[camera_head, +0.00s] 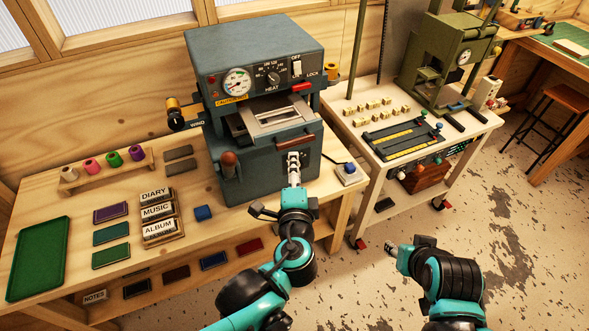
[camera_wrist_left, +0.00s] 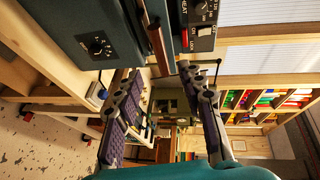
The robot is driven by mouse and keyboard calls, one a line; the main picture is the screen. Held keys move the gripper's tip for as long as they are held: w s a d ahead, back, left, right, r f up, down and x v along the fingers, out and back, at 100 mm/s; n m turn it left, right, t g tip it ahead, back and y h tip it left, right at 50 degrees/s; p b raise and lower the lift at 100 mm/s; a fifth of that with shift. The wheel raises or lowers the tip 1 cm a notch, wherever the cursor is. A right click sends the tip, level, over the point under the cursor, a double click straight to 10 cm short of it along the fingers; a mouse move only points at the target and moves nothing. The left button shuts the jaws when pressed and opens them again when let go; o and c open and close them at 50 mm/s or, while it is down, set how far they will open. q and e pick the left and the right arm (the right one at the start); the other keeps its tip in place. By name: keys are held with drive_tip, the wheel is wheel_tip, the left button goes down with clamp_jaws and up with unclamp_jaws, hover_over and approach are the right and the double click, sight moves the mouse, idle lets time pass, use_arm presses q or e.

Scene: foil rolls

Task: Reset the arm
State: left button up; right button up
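My left gripper (camera_head: 293,167) is in front of the grey-blue foil press (camera_head: 263,165), below its red-brown handle bar (camera_head: 295,146). In the left wrist view the two fingers (camera_wrist_left: 160,72) stand well apart with nothing between them. The press body fills the upper left of that view (camera_wrist_left: 90,20), close to the fingers. My right gripper (camera_head: 413,248) is at the lower right, over the floor and away from both tables. It is small and partly hidden by its own wrist, so its finger gap is unclear.
A white-topped table (camera_head: 400,170) stands right of the press.

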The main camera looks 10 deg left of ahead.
use_arm(q)
drive_tip(key=s+a+f+n+g+b, duration=0.1)
drive_tip(key=s+a+f+n+g, duration=0.45)
drive_tip(key=a+f+n, duration=0.35)
drive_tip(key=s+f+n+g+h+b, duration=0.1)
drive_tip(key=s+n+g+h, duration=0.2)
drive_tip(key=s+n, duration=0.2)
drive_tip(key=shift+s+d+n, duration=0.25)
drive_tip(key=shift+s+n, duration=0.15)
drive_tip(key=shift+s, duration=0.2)
drive_tip(key=shift+f, duration=0.1)
idle(0.3)
